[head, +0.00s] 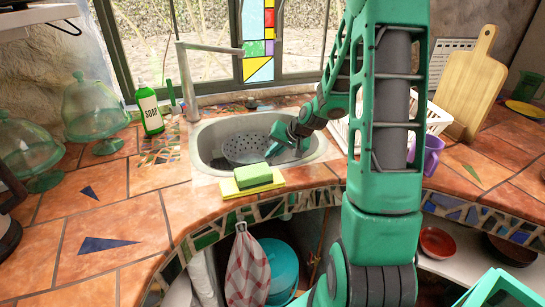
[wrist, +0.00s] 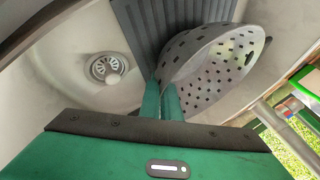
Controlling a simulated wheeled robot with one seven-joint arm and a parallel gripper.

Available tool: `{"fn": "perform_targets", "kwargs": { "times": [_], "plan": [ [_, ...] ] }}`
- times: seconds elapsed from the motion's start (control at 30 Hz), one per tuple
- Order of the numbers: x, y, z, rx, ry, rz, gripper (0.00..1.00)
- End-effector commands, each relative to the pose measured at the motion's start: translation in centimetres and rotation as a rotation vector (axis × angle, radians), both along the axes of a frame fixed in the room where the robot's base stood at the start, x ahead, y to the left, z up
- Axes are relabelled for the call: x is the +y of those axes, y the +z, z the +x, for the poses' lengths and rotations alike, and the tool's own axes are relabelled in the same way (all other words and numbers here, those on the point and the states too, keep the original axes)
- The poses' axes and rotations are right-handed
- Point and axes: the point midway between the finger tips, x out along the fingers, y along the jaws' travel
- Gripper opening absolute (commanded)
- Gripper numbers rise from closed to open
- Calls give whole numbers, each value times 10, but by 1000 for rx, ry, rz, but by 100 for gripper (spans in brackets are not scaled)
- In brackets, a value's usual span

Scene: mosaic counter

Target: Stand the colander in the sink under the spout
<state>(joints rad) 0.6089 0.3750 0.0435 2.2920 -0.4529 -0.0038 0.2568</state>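The grey perforated colander (head: 246,149) is inside the sink basin (head: 205,140), below the level of the rim. In the wrist view the colander (wrist: 215,72) lies to the right of the drain. My gripper (head: 276,148) reaches into the sink from the right. In the wrist view its two green fingers (wrist: 163,100) are close together at the near edge of the colander, with the rim between them. The metal faucet's spout (head: 215,49) extends right from its post, above the back of the sink. Whether the colander's base touches the sink floor is hard to tell.
A green sponge (head: 254,175) on a yellow cloth lies at the sink's front edge. A green soap bottle (head: 150,110) stands left of the faucet. A white dish rack (head: 437,118) and a purple mug (head: 430,155) are to the right. A dark ribbed mat (wrist: 150,25) lies beside the colander.

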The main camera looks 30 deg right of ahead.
Motion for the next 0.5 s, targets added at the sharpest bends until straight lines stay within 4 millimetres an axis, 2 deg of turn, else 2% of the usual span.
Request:
{"fn": "perform_targets", "kwargs": {
  "times": [0.1,0.5],
  "plan": [
    [1,-12,0,0,2,1,0],
    [0,-16,0,-1,1,0,0]
  ]
}}
